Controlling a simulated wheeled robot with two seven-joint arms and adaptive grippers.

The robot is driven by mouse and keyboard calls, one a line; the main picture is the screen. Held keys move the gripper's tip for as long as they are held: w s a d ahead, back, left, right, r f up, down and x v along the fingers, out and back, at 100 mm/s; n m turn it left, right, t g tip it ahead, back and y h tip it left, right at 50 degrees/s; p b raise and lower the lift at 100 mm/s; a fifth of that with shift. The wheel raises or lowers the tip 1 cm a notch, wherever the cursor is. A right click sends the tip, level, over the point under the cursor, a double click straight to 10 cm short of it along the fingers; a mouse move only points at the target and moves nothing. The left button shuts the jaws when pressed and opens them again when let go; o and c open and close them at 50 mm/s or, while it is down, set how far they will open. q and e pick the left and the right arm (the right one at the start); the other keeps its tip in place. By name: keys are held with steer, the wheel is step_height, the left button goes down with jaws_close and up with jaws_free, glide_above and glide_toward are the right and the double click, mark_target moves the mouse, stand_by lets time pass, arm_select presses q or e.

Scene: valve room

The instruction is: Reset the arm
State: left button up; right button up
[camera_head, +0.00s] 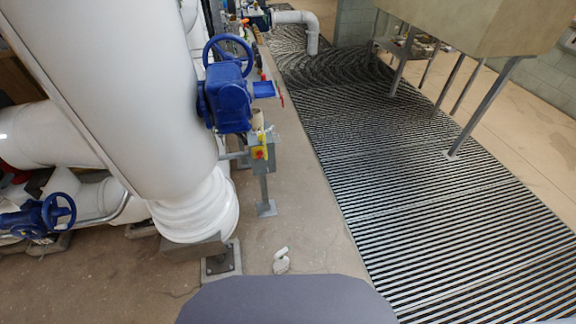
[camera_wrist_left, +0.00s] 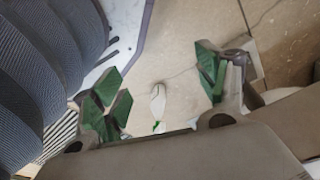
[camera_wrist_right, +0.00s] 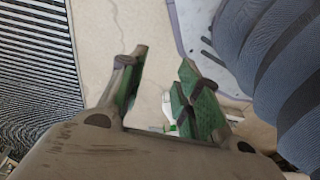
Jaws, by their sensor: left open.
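My left gripper (camera_wrist_left: 160,75) shows in the left wrist view, with its green-padded fingers wide apart and nothing between them. My right gripper (camera_wrist_right: 162,65) shows in the right wrist view, also with its green-padded fingers apart and empty. Neither gripper is in the head view. A small white object, perhaps a bottle, (camera_head: 281,261) is on the floor in the head view. A white and green object shows beyond the left fingers (camera_wrist_left: 158,102) and partly beyond the right fingers (camera_wrist_right: 168,108), apart from both grippers.
A thick white pipe (camera_head: 130,90) stands at the left. A blue valve actuator with a handwheel (camera_head: 229,98) is beside it, above a grey post with a yellow and red switch (camera_head: 260,152). A striped floor grating (camera_head: 430,190) covers the right. Concrete floor (camera_head: 310,225) lies between.

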arm_select(q)
steer(key=s+a+r+p, duration=0.1)
steer(key=s+a+p, duration=0.1)
steer(key=s+p, duration=0.4)
steer(key=s+a+r+p, duration=0.1)
steer(key=s+a+p, duration=0.1)
steer(key=s+p, duration=0.4)
steer(key=shift+s+a+r+g, duration=0.4)
steer(key=shift+s, duration=0.9)
arm_select(e)
steer(key=s+d+r, duration=0.1)
steer(key=s+d, duration=0.1)
steer(key=s, duration=0.5)
steer(key=s+d+r, duration=0.1)
steer(key=s+d, duration=0.1)
steer(key=s, duration=0.5)
steer(key=shift+s+d+r+g, duration=0.3)
steer(key=shift+d+r+g, duration=0.1)
